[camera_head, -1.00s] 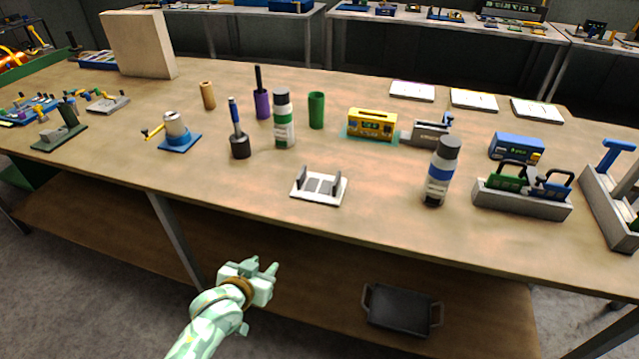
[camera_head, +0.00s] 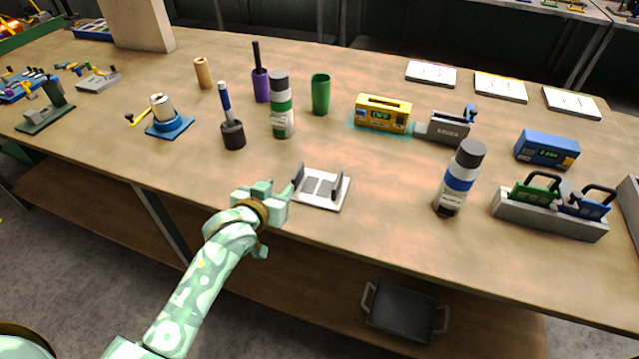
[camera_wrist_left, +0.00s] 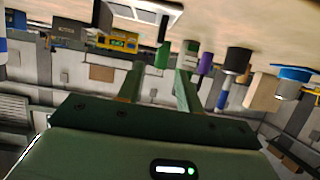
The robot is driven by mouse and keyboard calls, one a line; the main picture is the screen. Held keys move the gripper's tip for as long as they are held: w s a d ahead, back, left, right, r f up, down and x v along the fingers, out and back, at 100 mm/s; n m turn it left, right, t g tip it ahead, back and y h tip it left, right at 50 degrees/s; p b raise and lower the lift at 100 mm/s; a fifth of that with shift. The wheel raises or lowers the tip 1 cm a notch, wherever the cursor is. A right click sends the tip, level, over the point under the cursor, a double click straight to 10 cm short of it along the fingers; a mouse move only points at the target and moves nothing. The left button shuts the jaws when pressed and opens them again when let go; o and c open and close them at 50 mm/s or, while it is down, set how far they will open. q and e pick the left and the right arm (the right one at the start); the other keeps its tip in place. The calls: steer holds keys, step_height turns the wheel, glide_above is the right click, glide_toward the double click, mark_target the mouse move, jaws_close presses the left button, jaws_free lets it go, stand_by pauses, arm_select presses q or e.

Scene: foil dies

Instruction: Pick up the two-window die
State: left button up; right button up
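My left gripper (camera_head: 279,190) is at the table's front edge, far left of the rack, by a white plate (camera_head: 325,203) with two grey patches and dark upright pieces. In the left wrist view the gripper's two fingers (camera_wrist_left: 160,78) stand apart with nothing between them. My right gripper is not in view.
A white bottle with a blue band (camera_head: 458,180) stands between the plate and the rack. Behind are a yellow device (camera_head: 383,113), a grey device (camera_head: 446,128), a green cup (camera_head: 321,94) and a green-banded bottle (camera_head: 282,105). A blue box (camera_head: 547,149) stands behind the rack.

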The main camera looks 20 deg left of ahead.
mark_target(297, 171)
arm_select(q)
steer(key=b+x, duration=0.2)
steer(key=x, duration=0.5)
steer(key=shift+w+f, duration=0.1)
steer(key=shift+f, duration=0.15)
steer(key=shift+w, duration=0.15)
steer(key=b+x, duration=0.3)
steer(key=x, duration=0.2)
steer(key=shift+w+d+f, duration=0.1)
steer(key=shift+d+f, duration=0.05)
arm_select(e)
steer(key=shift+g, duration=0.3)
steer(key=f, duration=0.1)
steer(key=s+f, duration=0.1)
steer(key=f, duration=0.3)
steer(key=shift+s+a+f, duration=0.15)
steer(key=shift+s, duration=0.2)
arm_select(q)
jaws_close()
